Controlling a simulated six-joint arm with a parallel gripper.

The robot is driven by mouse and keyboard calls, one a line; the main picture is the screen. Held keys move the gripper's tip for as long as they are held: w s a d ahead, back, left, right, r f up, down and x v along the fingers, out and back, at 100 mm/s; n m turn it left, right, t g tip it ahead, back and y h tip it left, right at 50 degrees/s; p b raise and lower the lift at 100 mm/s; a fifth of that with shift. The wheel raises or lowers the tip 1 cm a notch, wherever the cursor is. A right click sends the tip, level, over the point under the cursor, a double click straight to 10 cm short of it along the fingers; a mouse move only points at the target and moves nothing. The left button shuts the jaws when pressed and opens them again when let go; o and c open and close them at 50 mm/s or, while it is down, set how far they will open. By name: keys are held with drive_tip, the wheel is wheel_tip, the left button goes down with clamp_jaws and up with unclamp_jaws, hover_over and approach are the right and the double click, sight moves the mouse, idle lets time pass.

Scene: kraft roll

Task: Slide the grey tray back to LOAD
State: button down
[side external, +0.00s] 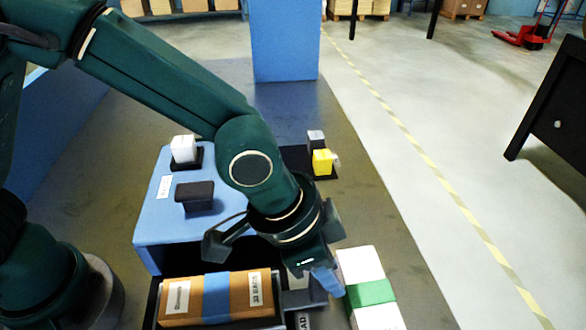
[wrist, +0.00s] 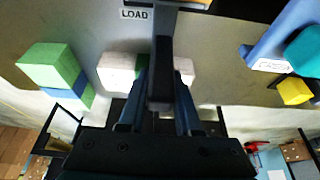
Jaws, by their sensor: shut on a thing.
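My gripper (side external: 312,280) is low at the front of the blue housing, pointing down. In the wrist view its two blue-grey fingers (wrist: 162,98) are closed on either side of a dark grey bar, which looks like the handle of the grey tray (wrist: 185,4). The tray's edge shows at the top of that view. In the side view, a dark grey part (side external: 303,299) beside the fingers appears to be the same handle; my gripper partly hides it. The LOAD label (wrist: 135,14) lies beside the bar, and is partly covered in the side view (side external: 304,321).
A brown box with a blue band (side external: 222,298) lies left of my gripper. A white box with a green band (side external: 370,290) is close on the right. The blue housing (side external: 152,225) carries a dark knob (side external: 195,195) and a white cube (side external: 184,149). A yellow block (side external: 322,162) stands behind.

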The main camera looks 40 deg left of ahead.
drive_tip(key=shift+s+d, duration=0.2)
drive_tip(key=shift+d, duration=0.05)
drive_tip(key=c, duration=0.6)
unclamp_jaws()
drive_tip(key=shift+a+r, duration=0.1)
drive_tip(key=shift+v, duration=2.5)
